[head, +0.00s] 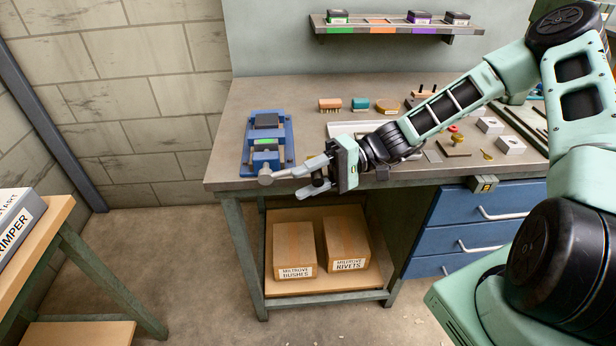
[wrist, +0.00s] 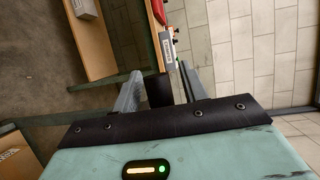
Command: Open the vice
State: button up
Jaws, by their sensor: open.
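The blue vice (head: 284,130) is mounted at the left end of the bench top. A green piece (head: 265,142) shows between its dark grey jaws. A grey rounded knob (head: 265,180) with a pale bar running right from it is at the vice's front, by the bench's front edge. My gripper (head: 304,182) is at the front edge, right of the knob, fingers pointing left and spread apart. One finger overlaps the bar in the picture; I cannot tell whether they touch. The wrist view shows both fingers apart (wrist: 160,88); I cannot make out the vice there.
The grey bench top (head: 225,150) also carries small coloured blocks, a white tray and metal parts behind and right of my arm. A shelf (head: 395,28) hangs above. A wooden side table (head: 45,225) stands at lower left. Boxes (head: 294,245) sit below the bench.

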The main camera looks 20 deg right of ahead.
grip_shut()
